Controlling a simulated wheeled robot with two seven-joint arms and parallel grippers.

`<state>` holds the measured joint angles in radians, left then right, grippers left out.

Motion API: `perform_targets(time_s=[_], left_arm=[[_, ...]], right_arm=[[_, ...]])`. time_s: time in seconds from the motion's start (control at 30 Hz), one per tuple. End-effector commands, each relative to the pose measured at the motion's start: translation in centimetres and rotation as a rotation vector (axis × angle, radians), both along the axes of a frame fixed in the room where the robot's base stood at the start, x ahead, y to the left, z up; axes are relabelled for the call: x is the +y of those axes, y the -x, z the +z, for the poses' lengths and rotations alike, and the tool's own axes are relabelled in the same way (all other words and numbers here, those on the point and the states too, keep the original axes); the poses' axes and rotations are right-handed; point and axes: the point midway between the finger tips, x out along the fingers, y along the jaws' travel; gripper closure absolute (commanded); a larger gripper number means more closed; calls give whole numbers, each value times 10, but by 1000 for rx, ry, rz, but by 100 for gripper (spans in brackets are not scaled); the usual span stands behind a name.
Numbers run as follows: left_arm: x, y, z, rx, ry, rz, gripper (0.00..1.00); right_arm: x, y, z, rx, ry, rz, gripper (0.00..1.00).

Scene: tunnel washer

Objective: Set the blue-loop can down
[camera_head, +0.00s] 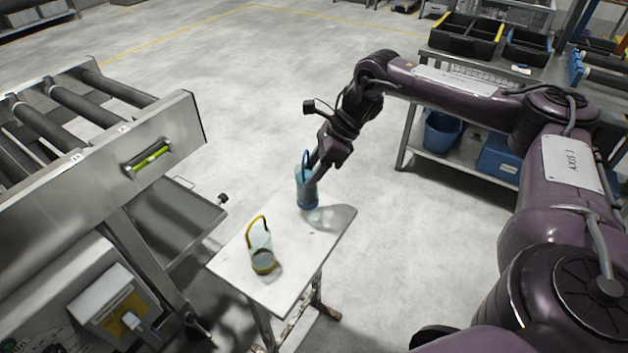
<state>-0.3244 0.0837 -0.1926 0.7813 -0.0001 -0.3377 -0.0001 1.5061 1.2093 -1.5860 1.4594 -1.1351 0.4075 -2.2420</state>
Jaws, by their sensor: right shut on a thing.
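The blue-loop can (307,192) is a clear can with a blue base and a blue loop handle. It is upright at the far end of a small white table (285,285). My right gripper (314,172) is shut on it, coming from the upper right. I cannot tell whether the can's base touches the tabletop or hangs just above it. A second can with a yellow loop (262,258) stands upright on the near part of the table, apart from the first. My left gripper is not in view.
A steel roller conveyor (150,145) with a tray below stands to the left of the table. A workbench (470,70) with black bins on top and blue buckets below is at the upper right. The grey floor behind the table is clear.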

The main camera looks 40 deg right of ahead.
Motion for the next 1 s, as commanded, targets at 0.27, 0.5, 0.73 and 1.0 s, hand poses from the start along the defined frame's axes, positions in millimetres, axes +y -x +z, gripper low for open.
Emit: perform_targets(time_s=[0.27,0.5,0.73,1.0], left_arm=[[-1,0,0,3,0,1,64],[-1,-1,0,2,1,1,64],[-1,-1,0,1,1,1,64],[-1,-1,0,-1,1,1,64]], right_arm=[[0,1,-36,3,-1,-1,95],[0,2,-38,5,2,0,48],[0,1,-37,4,1,0,29],[-3,1,-32,1,1,-1,29]])
